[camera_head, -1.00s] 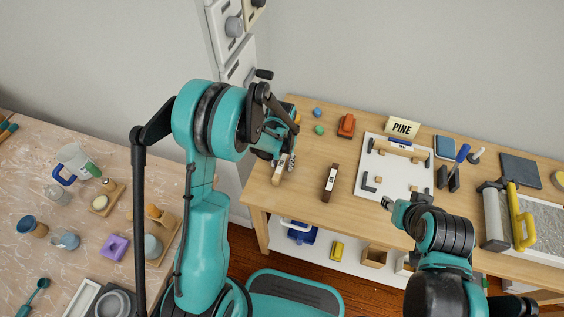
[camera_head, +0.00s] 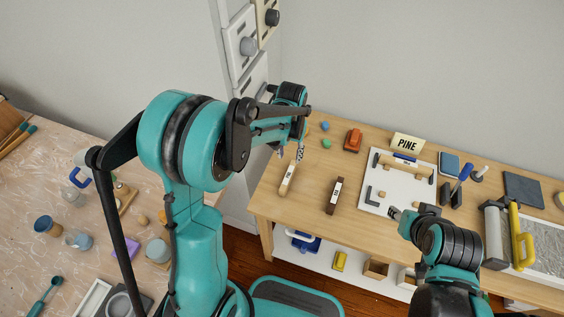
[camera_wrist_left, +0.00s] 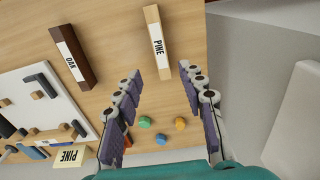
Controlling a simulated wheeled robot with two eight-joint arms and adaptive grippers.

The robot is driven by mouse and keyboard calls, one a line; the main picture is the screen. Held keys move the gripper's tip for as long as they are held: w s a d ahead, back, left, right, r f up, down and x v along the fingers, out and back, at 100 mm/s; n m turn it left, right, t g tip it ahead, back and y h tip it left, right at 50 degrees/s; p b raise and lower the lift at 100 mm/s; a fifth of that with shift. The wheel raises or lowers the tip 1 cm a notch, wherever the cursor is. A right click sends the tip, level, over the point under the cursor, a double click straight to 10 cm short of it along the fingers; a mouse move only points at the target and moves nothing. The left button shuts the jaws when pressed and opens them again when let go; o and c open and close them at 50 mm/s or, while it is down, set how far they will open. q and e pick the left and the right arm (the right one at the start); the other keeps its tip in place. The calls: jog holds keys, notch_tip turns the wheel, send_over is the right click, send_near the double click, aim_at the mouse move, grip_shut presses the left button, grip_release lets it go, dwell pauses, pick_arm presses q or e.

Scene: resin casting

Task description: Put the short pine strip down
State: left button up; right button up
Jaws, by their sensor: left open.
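The short pine strip (camera_head: 287,180), pale wood with a white label, lies on the wooden table near its left edge. In the left wrist view the strip (camera_wrist_left: 156,42) reads PINE and lies just beyond my fingertips, not between them. My left gripper (camera_head: 290,155) is open and empty above the table, at the strip's far end. Its two purple-padded fingers are spread wide in the left wrist view (camera_wrist_left: 160,74). My right gripper (camera_head: 395,213) is by the white board's front edge; its jaws are too small to judge.
A dark strip labelled OAK (camera_wrist_left: 73,60) lies beside the pine strip. A white board (camera_head: 377,207) with dark corner pieces, a PINE sign (camera_head: 407,143), an orange object (camera_head: 353,139) and small coloured balls are on the table. Bare tabletop separates the strips.

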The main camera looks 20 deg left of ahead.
pick_arm(q)
jog(key=s+a+r+t, duration=0.1)
jog(key=s+r+t, duration=0.2)
jog(key=s+r, duration=0.3)
jog(key=s+a+r+t, duration=0.1)
jog(key=s+r+t, duration=0.3)
jog(key=s, duration=0.7)
notch_tip(320, 180, up, 3)
jog(key=shift+s+f, duration=0.15)
jog(key=shift+s, duration=0.05)
jog(key=shift+f, duration=0.1)
jog(key=shift+f+b, duration=0.45)
jog(key=shift+b, duration=0.1)
